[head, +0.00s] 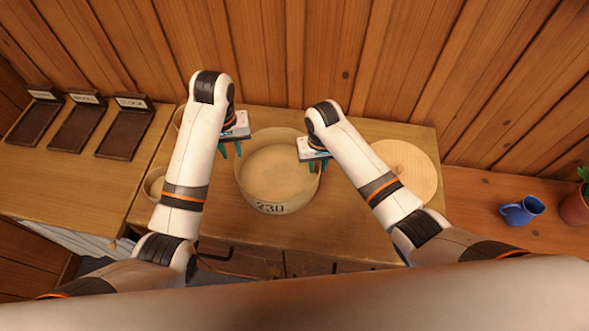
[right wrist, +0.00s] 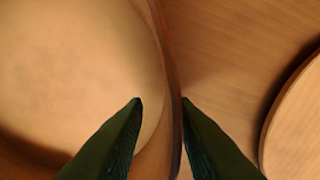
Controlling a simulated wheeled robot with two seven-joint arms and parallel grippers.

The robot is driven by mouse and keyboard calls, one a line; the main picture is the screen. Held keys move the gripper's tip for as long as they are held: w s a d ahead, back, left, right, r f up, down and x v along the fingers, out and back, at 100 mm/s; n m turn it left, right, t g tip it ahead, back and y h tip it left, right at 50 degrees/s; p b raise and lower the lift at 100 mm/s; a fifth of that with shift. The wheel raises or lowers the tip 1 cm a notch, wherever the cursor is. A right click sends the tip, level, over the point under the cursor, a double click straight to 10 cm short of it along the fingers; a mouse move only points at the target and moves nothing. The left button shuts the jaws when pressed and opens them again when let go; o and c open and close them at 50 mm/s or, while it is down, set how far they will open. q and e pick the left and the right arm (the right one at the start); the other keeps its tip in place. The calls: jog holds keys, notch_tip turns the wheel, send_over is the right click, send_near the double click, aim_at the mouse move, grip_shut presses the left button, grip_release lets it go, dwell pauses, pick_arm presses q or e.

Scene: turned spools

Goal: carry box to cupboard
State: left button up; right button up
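A round, open wooden box (head: 270,208) marked "230" stands upright on the wooden worktop, in the middle of the head view. It looks empty. My left gripper (head: 230,151) is open at the box's left rim, its fingers apart and pointing down. My right gripper (head: 313,163) is at the right rim. In the right wrist view its open fingers (right wrist: 162,100) stand on either side of the box wall (right wrist: 172,60), with a gap on the inner side. I cannot tell which piece of furniture is the cupboard.
A round wooden disc (head: 408,168), like a lid, lies close right of the box. A small round bowl (head: 154,184) stands left, partly behind my left arm. Several dark labelled trays (head: 75,128) lie far left. A blue mug (head: 521,210) and a plant pot (head: 576,207) stand right.

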notch_tip(320, 180, up, 10)
jog(key=shift+r, duration=0.15)
dwell(0.7)
